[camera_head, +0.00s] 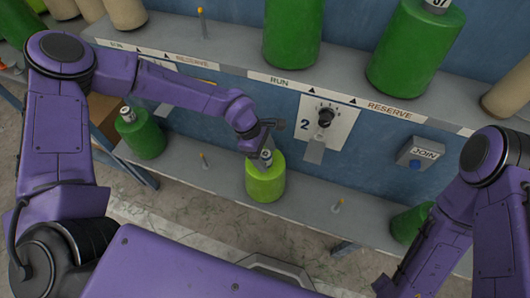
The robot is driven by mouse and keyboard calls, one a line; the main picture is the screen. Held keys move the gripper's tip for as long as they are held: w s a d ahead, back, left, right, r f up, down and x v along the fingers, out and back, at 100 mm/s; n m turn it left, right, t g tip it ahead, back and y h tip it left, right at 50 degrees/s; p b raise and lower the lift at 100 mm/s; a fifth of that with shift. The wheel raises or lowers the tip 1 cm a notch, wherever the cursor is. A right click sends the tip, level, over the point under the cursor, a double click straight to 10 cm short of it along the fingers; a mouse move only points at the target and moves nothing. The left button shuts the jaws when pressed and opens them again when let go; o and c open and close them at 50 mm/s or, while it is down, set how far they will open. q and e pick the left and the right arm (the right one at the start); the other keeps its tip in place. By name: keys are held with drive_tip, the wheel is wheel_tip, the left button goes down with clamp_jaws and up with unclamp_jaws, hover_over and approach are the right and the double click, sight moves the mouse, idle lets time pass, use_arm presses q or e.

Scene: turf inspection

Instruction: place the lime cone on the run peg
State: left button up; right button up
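The lime cone (265,184) is upright at the lower shelf, between two bare pegs. My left gripper (262,154) is at the cone's top, around or against its pale core tip. The fingers are small and partly hidden, so I cannot tell whether they grip it. The upper shelf edge carries RUN (280,82) and RESERVE (389,110) labels with upward arrows. A green cone (292,32) stands above RUN and another (414,48) above RESERVE. My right arm reaches down at the lower right; its gripper (385,286) is barely visible at the bottom edge.
Bare pegs rise from the lower shelf at left (204,161) and right (338,206), and from the upper shelf (201,24). Green cones stand at the lower left (141,134) and lower right (408,224). A dial panel (327,122) and a JOIN box (422,153) are on the blue wall.

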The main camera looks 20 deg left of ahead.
use_arm(q)
drive_tip(key=shift+r, duration=0.1)
drive_tip(key=shift+a+r, duration=0.15)
drive_tip(key=shift+r, duration=0.2)
drive_tip(key=p+v, duration=0.1)
drive_tip(key=v, duration=1)
drive_tip(key=s+a+f+m+y, duration=0.1)
drive_tip(key=s+a+f+y, duration=0.3)
drive_tip(key=f, duration=0.3)
drive_tip(key=s+a+f+m+y, duration=0.2)
drive_tip(key=s+f+y, duration=0.1)
drive_tip(key=s+f, duration=0.4)
drive_tip(key=s+a+f+m+t, duration=0.1)
drive_tip(key=s+a+f+m, duration=0.2)
drive_tip(key=s, duration=0.3)
drive_tip(key=s+a+f+m+t+y, duration=0.1)
drive_tip(key=s+a+f+m+t, duration=0.1)
drive_tip(key=s, duration=0.5)
wheel_tip(320, 180, down, 3)
drive_tip(key=a+m, duration=0.1)
drive_tip(key=m, duration=0.1)
drive_tip(key=shift+a+m, duration=0.2)
drive_tip(key=shift+m, duration=0.2)
drive_tip(key=shift+r, duration=0.2)
